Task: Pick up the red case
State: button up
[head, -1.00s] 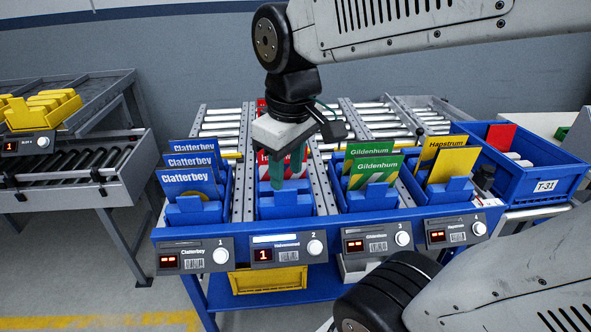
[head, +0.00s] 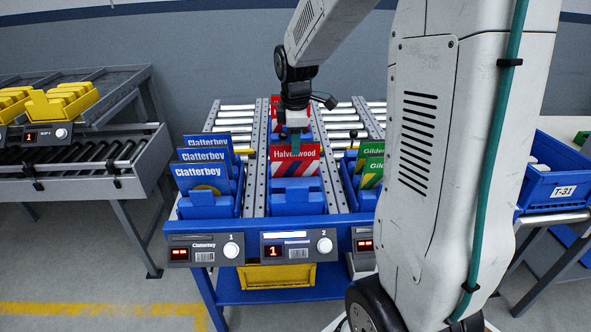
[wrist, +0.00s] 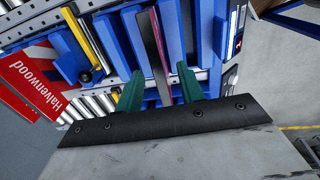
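A red case marked Halvenwood (head: 293,158) stands upright in the blue holder (head: 297,198) of lane 2. My gripper (head: 296,137) hangs at its top edge in the head view. In the wrist view, my two green fingers (wrist: 160,88) are open and apart. A thin red and dark upright edge (wrist: 159,52), apparently the case seen edge-on, lies between them with gaps on both sides. Another red Halvenwood case (wrist: 36,82) shows at the left of the wrist view. A red case behind (head: 276,106) is partly hidden by my gripper in the head view.
Blue Clatterbey cases (head: 201,175) stand in the holder to the left. Green Gildenhum cases (head: 371,168) stand to the right, partly hidden by my arm. A blue T-31 bin (head: 552,188) is at far right, and a yellow bin (head: 277,276) is below.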

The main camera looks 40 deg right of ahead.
aim_at(295, 164)
jog(key=f, duration=0.3)
jog(key=shift+w+d+f, duration=0.15)
jog(key=shift+w+f, duration=0.05)
jog(key=shift+f, duration=0.2)
grip_shut()
jog(key=shift+r, duration=0.1)
